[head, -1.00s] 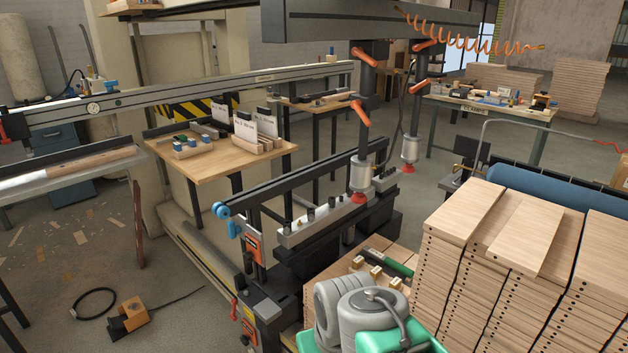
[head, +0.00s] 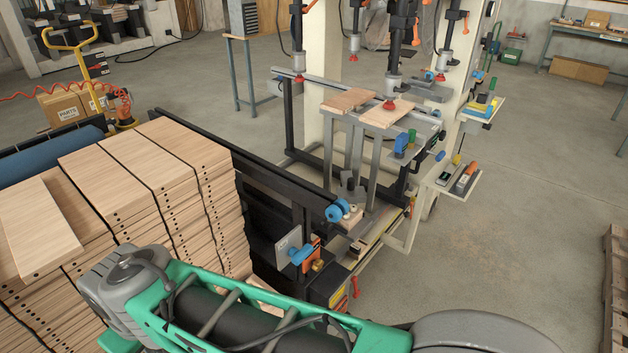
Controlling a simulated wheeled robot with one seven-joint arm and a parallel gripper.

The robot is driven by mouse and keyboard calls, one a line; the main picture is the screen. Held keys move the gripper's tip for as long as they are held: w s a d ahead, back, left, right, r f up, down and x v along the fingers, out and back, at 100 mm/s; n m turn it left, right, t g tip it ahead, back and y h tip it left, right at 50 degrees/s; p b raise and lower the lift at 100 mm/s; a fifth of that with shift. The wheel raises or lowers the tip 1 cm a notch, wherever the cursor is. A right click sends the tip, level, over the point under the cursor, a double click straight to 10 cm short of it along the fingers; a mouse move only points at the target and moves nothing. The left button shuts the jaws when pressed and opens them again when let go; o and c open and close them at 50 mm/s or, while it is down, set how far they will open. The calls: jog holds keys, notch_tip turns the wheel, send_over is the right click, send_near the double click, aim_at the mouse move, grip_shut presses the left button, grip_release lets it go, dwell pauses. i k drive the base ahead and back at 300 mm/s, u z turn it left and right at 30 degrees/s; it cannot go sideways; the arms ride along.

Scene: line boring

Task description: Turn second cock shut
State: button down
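I cannot tell for sure which fitting is the second cock. A small red lever (head: 354,287) sits low on the near end of the machine, by a yellow label. A blue knob (head: 341,211) is at the end of the dark rail. Orange-red levers, one of them an orange lever (head: 465,22), sit on the upright cylinders above. My green and grey arm crosses the bottom of the head view, left of and below these fittings. My gripper is not in view.
Tall stacks of drilled boards (head: 130,185) stand close on the left, by a blue roller (head: 50,152). A small tool shelf (head: 458,180) juts out on the right. A pallet (head: 615,280) is at the right edge. The floor (head: 510,260) between is clear.

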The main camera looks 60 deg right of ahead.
aim_at(297, 256)
jog(key=u, duration=1)
jog(key=k, duration=1.2)
jog(key=z, duration=1.9)
